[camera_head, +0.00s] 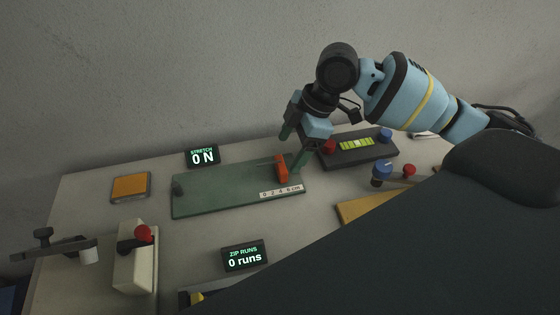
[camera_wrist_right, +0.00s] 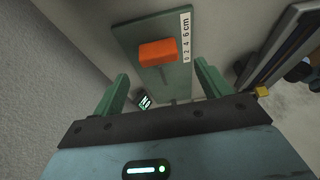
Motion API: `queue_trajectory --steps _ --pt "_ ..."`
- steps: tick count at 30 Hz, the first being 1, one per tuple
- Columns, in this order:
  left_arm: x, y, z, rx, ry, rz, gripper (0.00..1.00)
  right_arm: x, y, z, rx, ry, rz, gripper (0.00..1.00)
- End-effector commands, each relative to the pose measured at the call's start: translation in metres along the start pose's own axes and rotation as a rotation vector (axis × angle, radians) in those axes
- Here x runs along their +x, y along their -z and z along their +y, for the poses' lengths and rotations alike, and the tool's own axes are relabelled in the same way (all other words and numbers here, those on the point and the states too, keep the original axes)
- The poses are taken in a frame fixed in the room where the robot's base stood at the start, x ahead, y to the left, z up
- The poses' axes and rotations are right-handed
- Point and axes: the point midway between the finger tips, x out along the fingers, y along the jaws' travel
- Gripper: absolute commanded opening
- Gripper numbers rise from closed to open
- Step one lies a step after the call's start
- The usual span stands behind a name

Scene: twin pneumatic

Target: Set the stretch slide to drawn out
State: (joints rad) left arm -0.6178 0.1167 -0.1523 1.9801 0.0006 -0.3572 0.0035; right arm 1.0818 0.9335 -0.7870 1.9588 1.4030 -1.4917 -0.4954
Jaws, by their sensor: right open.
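The stretch slide is an orange block (camera_head: 281,170) near the right end of a green board (camera_head: 220,193), beside a white scale strip (camera_head: 281,192) marked 0 2 4 6 cm. A small display (camera_head: 202,156) behind the board reads STRETCH 0 N. My right gripper (camera_head: 291,152) is open just above and behind the slide, with its fingers spread. In the right wrist view the orange block (camera_wrist_right: 158,52) lies ahead, between the lines of the two green fingers (camera_wrist_right: 161,72), and nothing is held. My left gripper is not in view.
A dark board with a green level (camera_head: 356,144), red and blue knobs stands right of the gripper. An orange pad (camera_head: 131,187), a white block with a red knob (camera_head: 137,262) and a ZIP RUNS display (camera_head: 244,256) reading 0 runs stand around the green board.

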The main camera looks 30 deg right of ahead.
Motion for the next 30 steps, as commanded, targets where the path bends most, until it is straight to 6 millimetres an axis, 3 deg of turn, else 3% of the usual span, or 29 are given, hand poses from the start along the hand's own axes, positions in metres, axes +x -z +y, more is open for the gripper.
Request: queue_trajectory --steps 10,23,30 --pt "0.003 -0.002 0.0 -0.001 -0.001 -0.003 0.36 0.051 0.0 -0.001 0.0 0.002 -0.001 0.76" --pt "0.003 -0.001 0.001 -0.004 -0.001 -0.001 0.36 0.062 0.0 -0.001 -0.002 0.0 0.0 0.76" --pt "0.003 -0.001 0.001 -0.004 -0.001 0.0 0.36 0.062 0.0 -0.001 -0.001 0.0 -0.001 0.49"
